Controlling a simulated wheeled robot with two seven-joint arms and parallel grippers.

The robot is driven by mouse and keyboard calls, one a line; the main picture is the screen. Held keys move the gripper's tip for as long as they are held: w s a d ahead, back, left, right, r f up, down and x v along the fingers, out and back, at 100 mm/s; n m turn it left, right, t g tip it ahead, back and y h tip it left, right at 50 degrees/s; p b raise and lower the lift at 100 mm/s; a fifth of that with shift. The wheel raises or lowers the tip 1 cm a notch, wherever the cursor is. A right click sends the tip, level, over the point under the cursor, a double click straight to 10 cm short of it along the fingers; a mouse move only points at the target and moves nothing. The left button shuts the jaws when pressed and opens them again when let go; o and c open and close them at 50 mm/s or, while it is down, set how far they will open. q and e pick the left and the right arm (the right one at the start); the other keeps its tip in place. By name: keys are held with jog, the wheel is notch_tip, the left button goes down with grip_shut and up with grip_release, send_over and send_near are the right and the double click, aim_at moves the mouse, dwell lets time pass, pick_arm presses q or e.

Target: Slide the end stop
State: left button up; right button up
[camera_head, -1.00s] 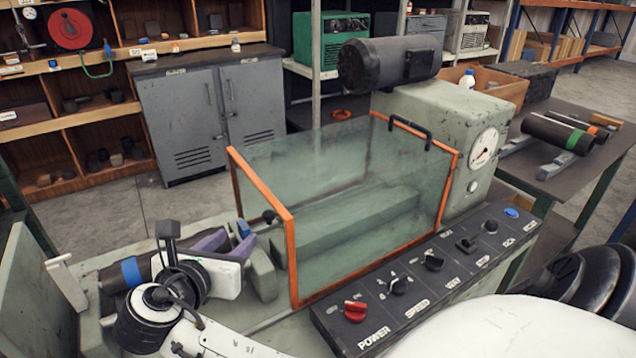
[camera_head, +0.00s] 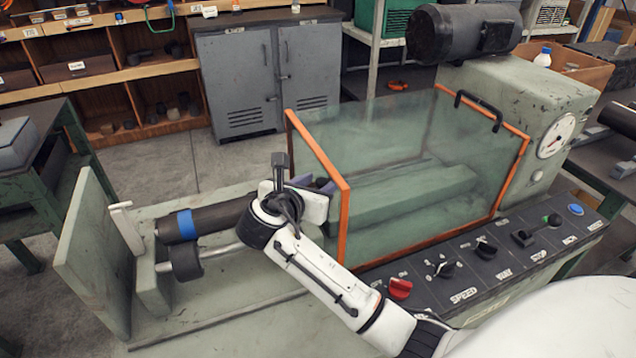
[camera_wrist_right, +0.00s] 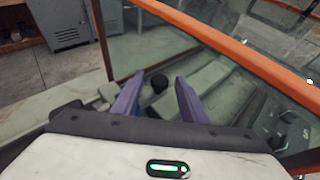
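My right gripper (camera_head: 322,186) is at the left end of the orange-framed clear guard, above the machine bed. A grey upright block (camera_head: 150,282) with a pale lever (camera_head: 126,228) stands at the bed's left end. I cannot tell for certain which part is the end stop. A black pipe with a blue band (camera_head: 187,224) lies along the bed. My left gripper is not in view.
The clear guard (camera_head: 395,150) stands close to my right gripper. A control panel (camera_head: 520,236) with knobs runs along the front right. A tall grey plate (camera_head: 88,255) closes the bed's left end. The bed's front left surface (camera_head: 225,305) is clear.

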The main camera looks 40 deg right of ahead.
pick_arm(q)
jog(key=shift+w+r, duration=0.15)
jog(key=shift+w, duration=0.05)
pick_arm(e)
jog(key=shift+c, duration=1.4)
grip_shut()
jog(key=shift+w+a, duration=0.25)
jog(key=shift+a, duration=0.55)
jog(key=shift+w+a, duration=0.2)
jog(key=shift+a, duration=0.6)
jog(key=shift+o, duration=1.4)
grip_release()
jog(key=shift+d, duration=0.1)
jog(key=shift+s, duration=0.1)
jog(key=v, duration=1)
jog(key=shift+r, duration=0.1)
